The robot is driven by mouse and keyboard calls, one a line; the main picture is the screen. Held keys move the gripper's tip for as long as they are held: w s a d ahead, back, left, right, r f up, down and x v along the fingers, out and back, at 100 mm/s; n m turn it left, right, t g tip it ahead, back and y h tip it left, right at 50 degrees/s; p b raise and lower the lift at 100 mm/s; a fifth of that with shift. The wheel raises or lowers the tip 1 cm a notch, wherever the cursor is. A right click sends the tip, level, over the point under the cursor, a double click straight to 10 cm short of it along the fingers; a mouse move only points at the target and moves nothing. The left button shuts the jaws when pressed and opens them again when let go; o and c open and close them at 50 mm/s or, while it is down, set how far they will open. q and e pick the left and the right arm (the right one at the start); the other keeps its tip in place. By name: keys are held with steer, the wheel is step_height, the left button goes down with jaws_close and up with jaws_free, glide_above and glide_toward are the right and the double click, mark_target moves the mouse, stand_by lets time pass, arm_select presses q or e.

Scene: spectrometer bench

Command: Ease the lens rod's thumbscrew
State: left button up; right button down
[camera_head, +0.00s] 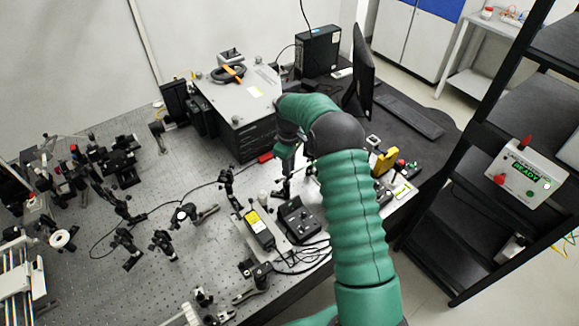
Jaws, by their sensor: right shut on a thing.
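My right arm reaches in from the bottom right, and its right gripper (286,172) points down near the right edge of the optical bench. The gripper is shut at the top of a small black post mount, the lens rod (283,190), which stands upright on the bench. The thumbscrew lies at the fingertips and is mostly hidden by them, too small to make out. My left gripper does not show.
A black control box (299,219) and a yellow-labelled box (260,229) with cables stand close in front. A large grey instrument (240,95) is behind. Several optic mounts (185,214) stand to the left. A monitor (362,75) is at the back right.

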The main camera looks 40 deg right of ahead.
steer(key=shift+w+r, duration=0.15)
steer(key=shift+w, duration=0.05)
